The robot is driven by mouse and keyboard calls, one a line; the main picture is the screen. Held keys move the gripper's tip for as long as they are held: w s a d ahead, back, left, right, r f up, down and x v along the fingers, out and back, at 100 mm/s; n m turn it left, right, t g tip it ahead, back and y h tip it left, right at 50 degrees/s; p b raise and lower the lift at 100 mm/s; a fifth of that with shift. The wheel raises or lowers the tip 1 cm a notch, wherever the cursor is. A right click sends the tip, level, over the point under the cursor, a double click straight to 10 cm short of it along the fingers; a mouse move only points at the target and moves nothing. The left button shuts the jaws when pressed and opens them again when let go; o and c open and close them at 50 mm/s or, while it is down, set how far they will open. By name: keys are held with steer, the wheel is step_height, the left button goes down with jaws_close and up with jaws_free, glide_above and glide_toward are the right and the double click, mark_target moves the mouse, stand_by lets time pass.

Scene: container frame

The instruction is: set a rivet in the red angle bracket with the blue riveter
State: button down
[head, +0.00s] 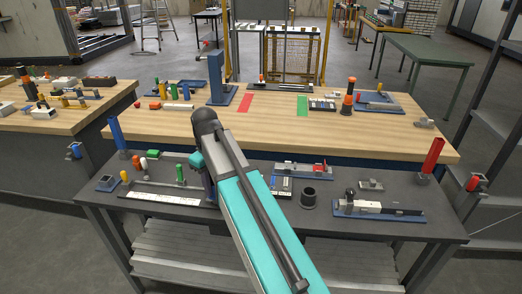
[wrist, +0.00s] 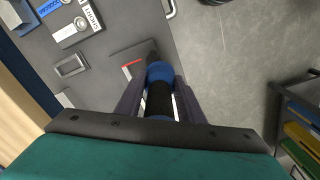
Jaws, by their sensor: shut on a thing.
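In the wrist view my gripper (wrist: 159,98) is shut on the blue riveter (wrist: 160,72), which has a blue band and a black body between the fingers. Its dark far end reaches over a dark grey block. A red strip (wrist: 131,69), likely part of the red angle bracket, shows on that block just left of the riveter's far end. I cannot tell whether the riveter touches it. In the head view my arm hides most of the gripper and the riveter. No rivet can be made out.
The dark bench (head: 240,222) carries several fixtures and a dark cup (head: 308,198). A red upright (head: 433,157) stands at its right end and a blue upright (head: 117,133) at its left.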

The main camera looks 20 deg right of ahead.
steer(key=shift+s+a+f, duration=0.15)
steer(key=shift+s+f, duration=0.05)
steer(key=shift+f, duration=0.2)
steer(key=shift+w+r+p, duration=0.2)
steer(key=shift+r+p, duration=0.35)
steer(key=shift+w+r+p, duration=0.15)
steer(key=shift+r+p, duration=0.35)
steer(key=shift+r, duration=0.05)
steer(key=shift+w, duration=0.1)
